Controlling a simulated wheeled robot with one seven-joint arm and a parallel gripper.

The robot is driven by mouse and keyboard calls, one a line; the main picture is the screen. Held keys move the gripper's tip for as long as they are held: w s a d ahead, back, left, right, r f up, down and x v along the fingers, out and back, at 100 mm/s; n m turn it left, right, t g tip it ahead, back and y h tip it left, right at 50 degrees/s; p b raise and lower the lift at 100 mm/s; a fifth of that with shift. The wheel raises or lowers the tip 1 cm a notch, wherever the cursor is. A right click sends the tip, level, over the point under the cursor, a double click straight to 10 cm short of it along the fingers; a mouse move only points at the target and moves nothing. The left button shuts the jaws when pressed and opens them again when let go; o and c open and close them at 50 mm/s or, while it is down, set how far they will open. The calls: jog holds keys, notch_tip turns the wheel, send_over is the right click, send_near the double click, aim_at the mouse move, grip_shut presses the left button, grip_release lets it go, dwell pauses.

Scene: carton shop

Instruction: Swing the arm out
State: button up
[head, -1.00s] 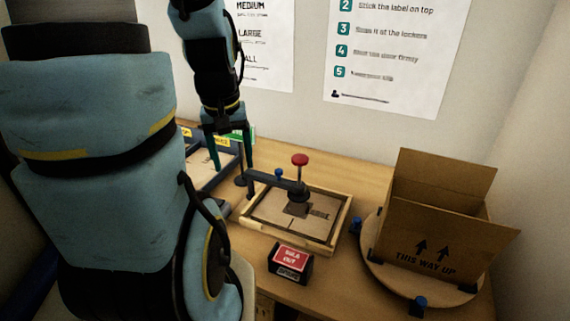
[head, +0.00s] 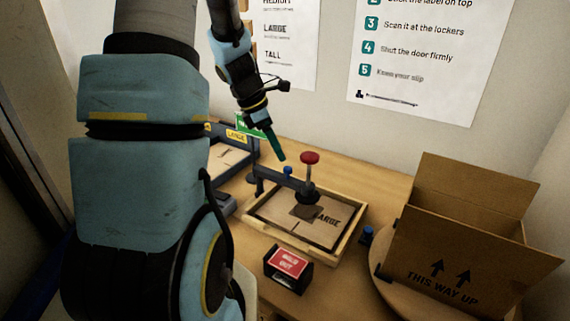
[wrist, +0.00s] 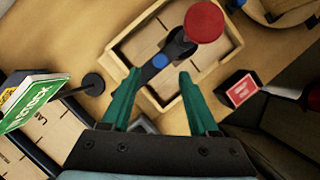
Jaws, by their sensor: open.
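The dark swing arm (head: 283,181) reaches across a wooden tray (head: 346,238), with a blue knob (head: 288,171) along it and a red-topped post (head: 310,158) at its end. A dark pad under the post is over a flat brown carton (head: 285,221) marked LARGE in the tray. My gripper (head: 277,150) is above and behind the swing arm, pointing down. In the wrist view my gripper (wrist: 158,73) has its green fingers apart, and the swing arm (wrist: 179,46) with its blue knob appears between and beyond them. Contact with the arm cannot be told.
A small black box with a red label (head: 289,262) stands in front of the tray. An open carton (head: 440,245) stands on a round turntable (head: 393,287) at right.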

aim_at(288, 167)
jog(key=x, duration=0.6)
jog(key=shift+f, duration=0.15)
grip_shut()
dwell(1.3)
